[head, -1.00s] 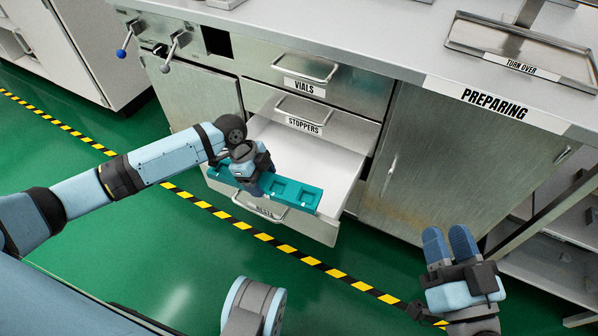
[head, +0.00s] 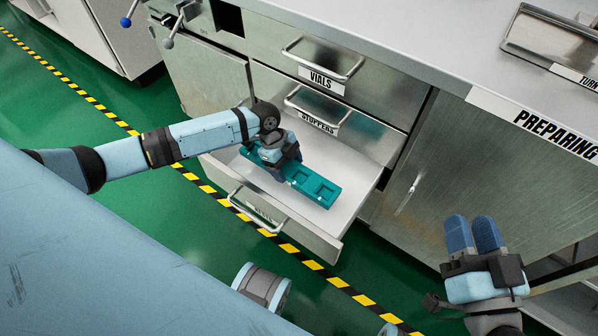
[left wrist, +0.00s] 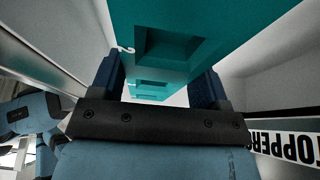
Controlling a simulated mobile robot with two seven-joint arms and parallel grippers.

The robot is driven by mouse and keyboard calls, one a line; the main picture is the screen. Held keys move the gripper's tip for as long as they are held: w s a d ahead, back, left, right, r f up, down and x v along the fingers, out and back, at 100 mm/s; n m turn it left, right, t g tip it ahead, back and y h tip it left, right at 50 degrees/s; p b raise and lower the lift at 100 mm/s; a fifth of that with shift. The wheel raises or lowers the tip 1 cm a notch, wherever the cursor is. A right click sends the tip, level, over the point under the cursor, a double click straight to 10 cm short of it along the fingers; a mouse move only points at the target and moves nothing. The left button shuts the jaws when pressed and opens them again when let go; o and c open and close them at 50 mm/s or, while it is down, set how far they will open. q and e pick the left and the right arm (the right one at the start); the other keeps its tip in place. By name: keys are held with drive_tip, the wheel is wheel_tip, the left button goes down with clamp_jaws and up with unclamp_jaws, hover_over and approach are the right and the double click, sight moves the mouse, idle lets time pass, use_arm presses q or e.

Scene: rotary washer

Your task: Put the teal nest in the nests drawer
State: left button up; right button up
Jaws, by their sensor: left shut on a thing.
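The teal nest (head: 315,186) is a long block with square recesses. In the head view it is over the open nests drawer (head: 345,200), within its outline. My left gripper (head: 277,170) is shut on the nest near its left end. In the left wrist view the nest (left wrist: 190,45) lies between the two blue fingers (left wrist: 160,88). Whether the nest touches the drawer floor I cannot tell. The drawer's white floor looks otherwise empty where it shows. My right gripper (head: 474,236) is empty at the lower right, its two blue fingers apart.
The closed stoppers drawer (head: 350,135) and vials drawer (head: 370,90) are above the open drawer. A closed cabinet door (head: 440,160) is to the right. The counter (head: 430,40) carries a metal tray (head: 555,45). Green floor with a striped line lies in front.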

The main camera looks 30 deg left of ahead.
sight(297, 172)
use_arm(q)
wheel_tip(297, 172, down, 7)
drive_tip(key=shift+w+r+b, duration=0.15)
drive_tip(key=shift+b, duration=0.9)
drive_tip(key=shift+w+d, duration=0.1)
drive_tip(key=shift+w, duration=0.25)
drive_tip(key=w+b, duration=0.1)
drive_tip(key=w+f+b, duration=0.1)
drive_tip(key=w+b, duration=0.1)
drive_tip(key=shift+w+d+f, duration=0.1)
drive_tip(key=shift+d, duration=0.1)
drive_tip(key=shift+f, duration=0.1)
drive_tip(key=o, duration=1)
use_arm(e)
drive_tip(key=f, duration=0.1)
drive_tip(key=f+n, duration=0.1)
drive_tip(key=f, duration=0.1)
drive_tip(key=w+f+n+g, duration=0.1)
drive_tip(key=f, duration=0.1)
drive_tip(key=shift+w+d+f, duration=0.1)
drive_tip(key=shift+d, duration=0.1)
